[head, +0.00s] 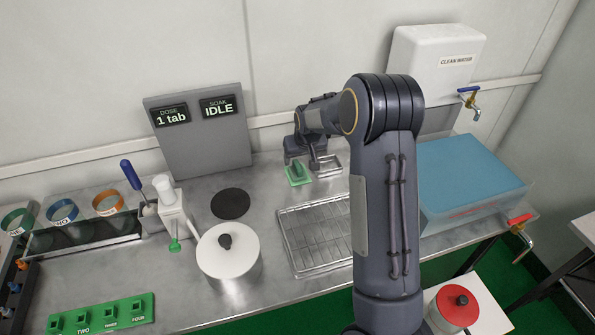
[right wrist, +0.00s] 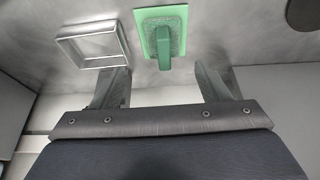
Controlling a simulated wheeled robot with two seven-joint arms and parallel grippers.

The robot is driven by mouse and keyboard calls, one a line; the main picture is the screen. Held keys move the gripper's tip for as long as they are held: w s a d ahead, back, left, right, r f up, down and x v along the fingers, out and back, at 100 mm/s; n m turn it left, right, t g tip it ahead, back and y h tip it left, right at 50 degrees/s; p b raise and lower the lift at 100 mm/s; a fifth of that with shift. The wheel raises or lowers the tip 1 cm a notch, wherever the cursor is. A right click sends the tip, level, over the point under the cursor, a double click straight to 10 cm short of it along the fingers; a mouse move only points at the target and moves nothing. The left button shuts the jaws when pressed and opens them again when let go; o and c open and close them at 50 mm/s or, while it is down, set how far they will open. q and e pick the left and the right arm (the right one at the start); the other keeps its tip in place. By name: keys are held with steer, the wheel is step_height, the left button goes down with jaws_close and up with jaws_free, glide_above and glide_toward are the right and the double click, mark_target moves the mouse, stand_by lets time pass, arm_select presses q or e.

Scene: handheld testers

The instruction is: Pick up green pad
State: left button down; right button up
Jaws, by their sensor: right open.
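The green pad (head: 296,180) lies on the metal counter near the back wall, left of a small metal frame (head: 331,166). In the right wrist view the pad (right wrist: 177,17) is a flat green square with a raised darker green block and grip on top. My right gripper (head: 303,160) is open and empty, above and close to the pad. In the right wrist view its two fingers (right wrist: 164,78) stand on either side of the grip's line, with no contact visible. The gripper partly hides the pad in the head view. My left gripper is not in view.
The metal frame (right wrist: 88,45) lies close beside one finger. A black disc (head: 230,204), a white-lidded pot (head: 228,252) and a wire rack (head: 315,238) are nearby. A grey display panel (head: 198,138) stands behind. A blue-filled tank (head: 470,175) is at right.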

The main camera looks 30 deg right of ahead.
mark_target(298, 165)
steer(key=x, duration=0.4)
steer(key=p+x, duration=0.1)
steer(key=x, duration=0.1)
steer(key=shift+w+a+f, duration=0.2)
steer(key=shift+a+f, duration=0.05)
steer(key=shift+f, duration=0.05)
steer(key=c, duration=1.1)
steer(key=shift+o, duration=0.2)
steer(key=shift+r, duration=0.15)
